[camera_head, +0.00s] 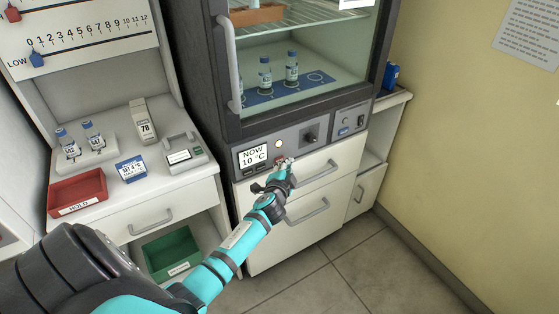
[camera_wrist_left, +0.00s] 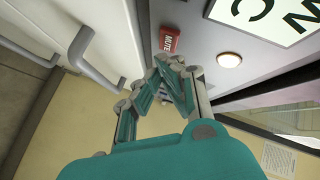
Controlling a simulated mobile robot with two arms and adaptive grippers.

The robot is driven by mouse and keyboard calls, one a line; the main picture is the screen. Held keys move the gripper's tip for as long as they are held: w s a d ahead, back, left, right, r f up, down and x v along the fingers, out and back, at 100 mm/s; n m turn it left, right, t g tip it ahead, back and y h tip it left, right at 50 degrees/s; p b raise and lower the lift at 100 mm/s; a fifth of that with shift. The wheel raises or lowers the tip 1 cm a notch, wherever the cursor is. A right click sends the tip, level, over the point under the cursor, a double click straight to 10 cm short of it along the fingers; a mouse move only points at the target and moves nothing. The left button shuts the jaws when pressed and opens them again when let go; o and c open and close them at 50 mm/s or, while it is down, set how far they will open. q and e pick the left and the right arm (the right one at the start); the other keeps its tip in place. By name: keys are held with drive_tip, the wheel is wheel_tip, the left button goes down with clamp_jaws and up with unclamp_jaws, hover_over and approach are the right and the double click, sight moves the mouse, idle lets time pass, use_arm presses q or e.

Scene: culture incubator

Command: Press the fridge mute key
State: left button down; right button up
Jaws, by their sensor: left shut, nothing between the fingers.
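The fridge (camera_head: 297,135) has a dark control panel below its glass door. The mute key (camera_wrist_left: 169,40) is a small red key labelled MUTE, seen in the left wrist view beside a round pale lamp (camera_wrist_left: 229,60). In the head view my gripper mostly covers the key. My left gripper (camera_head: 284,162) is shut and empty, right at the panel. In the left wrist view its fingertips (camera_wrist_left: 172,62) are just below the red key; I cannot tell whether they touch it. My right gripper is not in view.
The display (camera_head: 252,156) reads NOW 10 °C. A knob (camera_head: 310,134) sits to its right. Drawer handles (camera_head: 318,174) stick out below the panel. On the left, a counter holds a red HOLD tray (camera_head: 77,194), vials and a timer-like device (camera_head: 143,122). Floor at right is clear.

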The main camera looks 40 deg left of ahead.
use_arm(q)
drive_tip(key=shift+s+d, duration=0.3)
drive_tip(key=shift+d, duration=0.5)
drive_tip(key=shift+s+d, duration=0.35)
drive_tip(key=shift+d, duration=0.4)
drive_tip(key=shift+s+d, duration=0.3)
drive_tip(key=shift+d, duration=0.5)
drive_tip(key=s+d+f+g+h, duration=0.1)
drive_tip(key=s+d+f+g, duration=0.15)
drive_tip(key=s+f, duration=0.55)
drive_tip(key=s+d+f+n+g+h, duration=0.1)
drive_tip(key=s+d+f+g+h, duration=0.2)
drive_tip(key=f, duration=0.9)
drive_tip(key=s+d+f+g, duration=0.1)
drive_tip(key=s+d+f, duration=0.1)
drive_tip(key=s+f, duration=0.7)
drive_tip(key=s+d+f+n+g, duration=0.1)
drive_tip(key=s+f, duration=0.4)
drive_tip(key=s, duration=0.5)
drive_tip(key=s+d+f+n+g+h, duration=0.1)
drive_tip(key=s+f, duration=0.4)
drive_tip(key=s, duration=0.6)
drive_tip(key=s+d+f+n+g+h, duration=0.1)
drive_tip(key=s+f+g, duration=0.3)
drive_tip(key=s, duration=0.7)
drive_tip(key=shift+d+f+n+g, duration=0.3)
drive_tip(key=shift+d+f+g, duration=0.05)
drive_tip(key=shift+d+f, duration=0.4)
